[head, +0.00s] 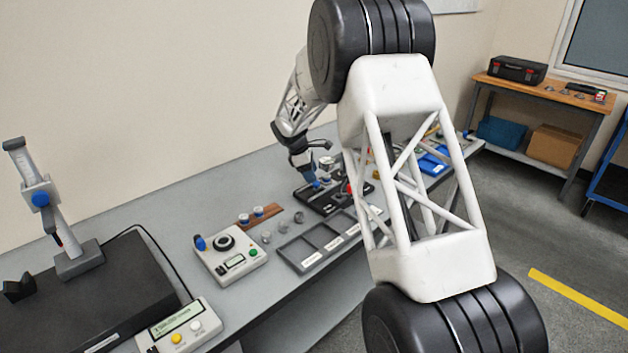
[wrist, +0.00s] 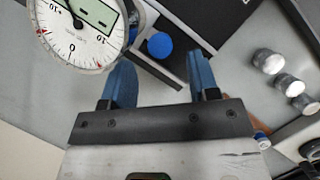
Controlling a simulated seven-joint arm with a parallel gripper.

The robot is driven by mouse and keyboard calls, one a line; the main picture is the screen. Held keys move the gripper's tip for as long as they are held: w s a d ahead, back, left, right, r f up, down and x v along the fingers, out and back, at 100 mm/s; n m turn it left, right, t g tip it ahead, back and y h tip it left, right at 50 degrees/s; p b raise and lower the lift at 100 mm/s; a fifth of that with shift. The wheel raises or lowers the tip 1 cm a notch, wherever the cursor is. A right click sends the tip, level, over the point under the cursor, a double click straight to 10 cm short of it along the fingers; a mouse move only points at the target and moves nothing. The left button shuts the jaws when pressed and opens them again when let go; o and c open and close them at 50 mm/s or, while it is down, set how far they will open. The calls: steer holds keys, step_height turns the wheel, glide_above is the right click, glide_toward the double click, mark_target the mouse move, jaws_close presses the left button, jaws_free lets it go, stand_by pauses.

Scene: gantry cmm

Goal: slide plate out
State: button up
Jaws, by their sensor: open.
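My gripper (wrist: 160,68) has two blue fingers spread apart in the wrist view, with nothing held between them. A round blue knob (wrist: 160,45) shows just beyond the gap between the fingertips; whether a finger touches it I cannot tell. A white dial gauge (wrist: 78,32) is close to the left finger. A dark flat surface with a pale edge (wrist: 182,62) lies under the knob. In the head view the gripper is small and partly hidden over a black fixture (head: 322,205) on the bench. I cannot tell which part is the plate.
The grey bench (head: 235,170) holds a sorting tray (head: 303,255), a control box (head: 230,257), several small metal cylinders, which also show in the wrist view (wrist: 270,62), and a gauge stand (head: 78,262) on a dark slab. My arm hides part of the bench's right side.

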mark_target(323, 183)
steer(key=shift+x, duration=1.65)
steer(key=shift+r, duration=0.1)
